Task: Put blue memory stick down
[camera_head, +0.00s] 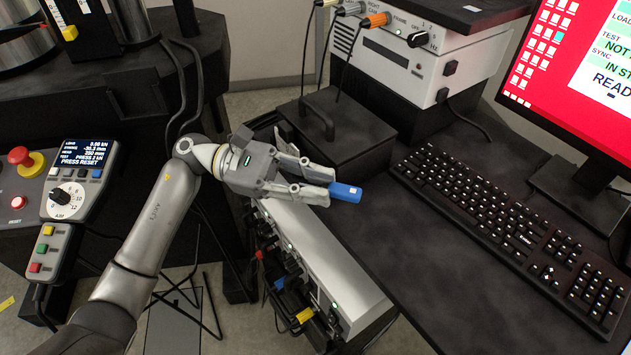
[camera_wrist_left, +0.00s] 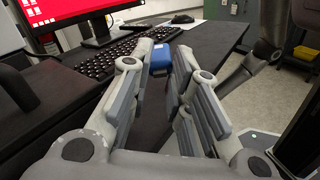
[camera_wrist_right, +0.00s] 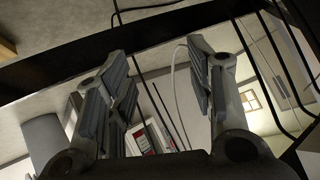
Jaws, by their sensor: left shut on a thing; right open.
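The blue memory stick (camera_head: 345,191) is at the fingertips of my left gripper (camera_head: 325,186), which is shut on it. The stick points right, over the left part of the black desk or close to its edge; I cannot tell how high it is. In the left wrist view the blue stick (camera_wrist_left: 161,58) sits between the fingertips of the left gripper (camera_wrist_left: 170,68), with the desk and keyboard behind it. My right gripper (camera_wrist_right: 165,60) shows only in the right wrist view. It is open, with nothing between its fingers.
A black keyboard (camera_head: 510,225) and a red-screened monitor (camera_head: 575,75) are at the right of the desk (camera_head: 430,300). A white instrument (camera_head: 410,60) and a black box (camera_head: 330,130) stand behind. A silver unit with cables (camera_head: 320,265) is below the left gripper. Desk left of the keyboard is clear.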

